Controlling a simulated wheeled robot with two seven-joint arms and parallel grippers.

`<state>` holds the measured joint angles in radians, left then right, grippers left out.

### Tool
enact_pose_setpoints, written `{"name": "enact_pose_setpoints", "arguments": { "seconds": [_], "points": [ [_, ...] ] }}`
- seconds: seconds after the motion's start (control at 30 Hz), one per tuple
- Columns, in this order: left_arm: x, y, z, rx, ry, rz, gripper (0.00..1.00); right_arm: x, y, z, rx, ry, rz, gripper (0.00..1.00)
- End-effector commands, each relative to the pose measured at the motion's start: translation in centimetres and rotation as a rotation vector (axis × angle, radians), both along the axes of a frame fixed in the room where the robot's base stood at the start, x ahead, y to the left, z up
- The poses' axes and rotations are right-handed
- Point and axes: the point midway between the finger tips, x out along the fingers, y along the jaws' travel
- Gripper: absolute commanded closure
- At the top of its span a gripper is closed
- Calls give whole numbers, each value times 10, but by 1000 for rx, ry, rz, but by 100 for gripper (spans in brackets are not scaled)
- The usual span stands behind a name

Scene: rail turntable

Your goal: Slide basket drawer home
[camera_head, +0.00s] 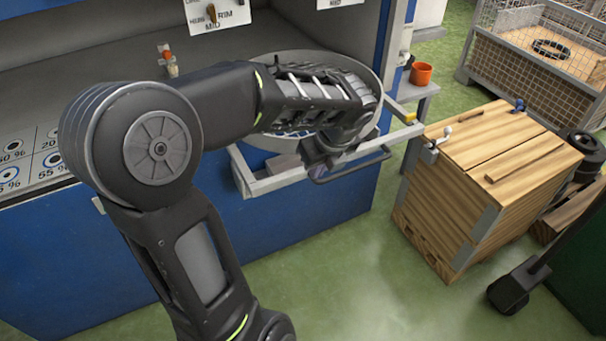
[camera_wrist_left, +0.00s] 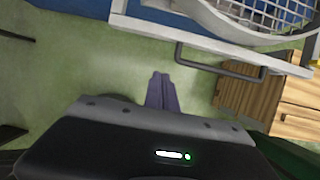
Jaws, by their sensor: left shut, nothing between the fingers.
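The basket drawer (camera_head: 268,184) is a pale frame sticking out from the front of the blue cabinet. It carries a round wire basket with a grey rim (camera_head: 375,82), partly hidden behind my left arm. The drawer's dark bar handle (camera_head: 362,168) is on its front; in the left wrist view the handle (camera_wrist_left: 228,67) and pale front rail (camera_wrist_left: 185,41) show at the top. My left gripper (camera_head: 320,168) is by the drawer front in the head view. In the left wrist view its fingers (camera_wrist_left: 161,84) are together and empty, apart from the handle. My right gripper is out of view.
A wooden crate (camera_head: 520,150) stands on the green floor right of the drawer. An orange cup (camera_head: 421,73) is on a small side shelf. A wire-mesh bin (camera_head: 520,70) stands at the back right. Floor in front of the drawer is clear.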

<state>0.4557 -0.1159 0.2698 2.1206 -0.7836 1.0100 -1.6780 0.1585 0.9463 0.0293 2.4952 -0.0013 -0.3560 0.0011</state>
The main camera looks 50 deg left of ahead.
Motion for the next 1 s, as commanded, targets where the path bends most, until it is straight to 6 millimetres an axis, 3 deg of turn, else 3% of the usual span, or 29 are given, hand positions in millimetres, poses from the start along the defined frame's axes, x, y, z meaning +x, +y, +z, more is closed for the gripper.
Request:
{"name": "enact_pose_setpoints", "arguments": {
  "seconds": [0.27, 0.7, 1.0],
  "points": [
    [1, 7, -18, -1, 3, 3, 100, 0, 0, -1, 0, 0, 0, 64],
    [10, 36, -97, -3, 4, 2, 100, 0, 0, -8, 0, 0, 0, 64],
    [21, 71, -92, -2, 0, 3, 100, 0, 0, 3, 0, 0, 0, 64]
  ]
}}
